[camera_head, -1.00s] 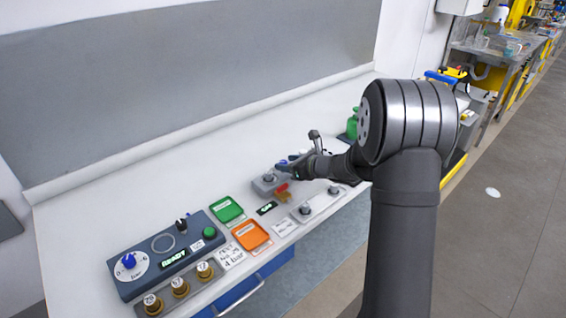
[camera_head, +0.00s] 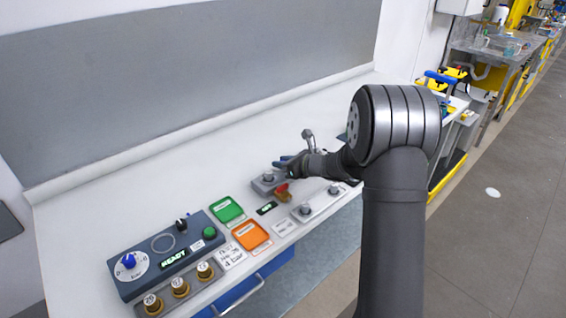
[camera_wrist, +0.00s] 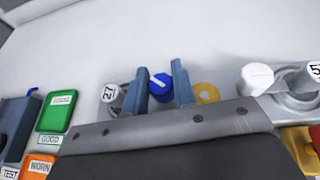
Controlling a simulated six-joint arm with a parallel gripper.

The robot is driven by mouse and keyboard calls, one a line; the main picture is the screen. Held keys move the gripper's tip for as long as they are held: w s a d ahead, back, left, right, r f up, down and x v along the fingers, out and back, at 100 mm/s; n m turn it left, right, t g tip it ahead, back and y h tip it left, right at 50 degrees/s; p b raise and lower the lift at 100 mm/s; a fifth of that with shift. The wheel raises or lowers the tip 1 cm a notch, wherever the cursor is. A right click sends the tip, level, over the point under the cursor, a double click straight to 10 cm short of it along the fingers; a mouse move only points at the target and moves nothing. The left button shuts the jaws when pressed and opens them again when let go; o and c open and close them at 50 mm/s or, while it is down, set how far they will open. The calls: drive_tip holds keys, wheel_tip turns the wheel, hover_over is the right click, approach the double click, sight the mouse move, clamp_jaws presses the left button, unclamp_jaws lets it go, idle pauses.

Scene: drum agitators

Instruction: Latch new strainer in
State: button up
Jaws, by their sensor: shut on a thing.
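My gripper (camera_wrist: 162,82) has its two blue-grey fingers closed around a round blue knob (camera_wrist: 160,87) with a white line on its top. In the head view my gripper (camera_head: 287,163) is low over the bench, beside a grey block (camera_head: 266,183) with a round fitting. In the wrist view a grey cylinder marked 27 (camera_wrist: 110,95) sits left of the fingers. A yellow ring (camera_wrist: 207,93) lies just right of them, and a white knob (camera_wrist: 257,78) sits farther right. I cannot tell which part is the new strainer; the knob's underside is hidden.
A green tray (camera_head: 227,209) and an orange tray (camera_head: 251,235) lie to the left. A grey rail (camera_head: 322,203) lies near the front edge. The back of the bench is clear.

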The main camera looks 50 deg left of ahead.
drive_tip(key=n+g+h, duration=0.1)
drive_tip(key=n+g, duration=0.4)
drive_tip(key=shift+g+h, duration=0.3)
drive_tip(key=shift+h, duration=0.1)
drive_tip(key=o, duration=1)
drive_tip(key=v, duration=1.7)
drive_tip(key=shift+w+d+r, duration=0.1)
drive_tip(key=shift+w+r, duration=0.05)
drive_tip(key=shift+r, duration=0.05)
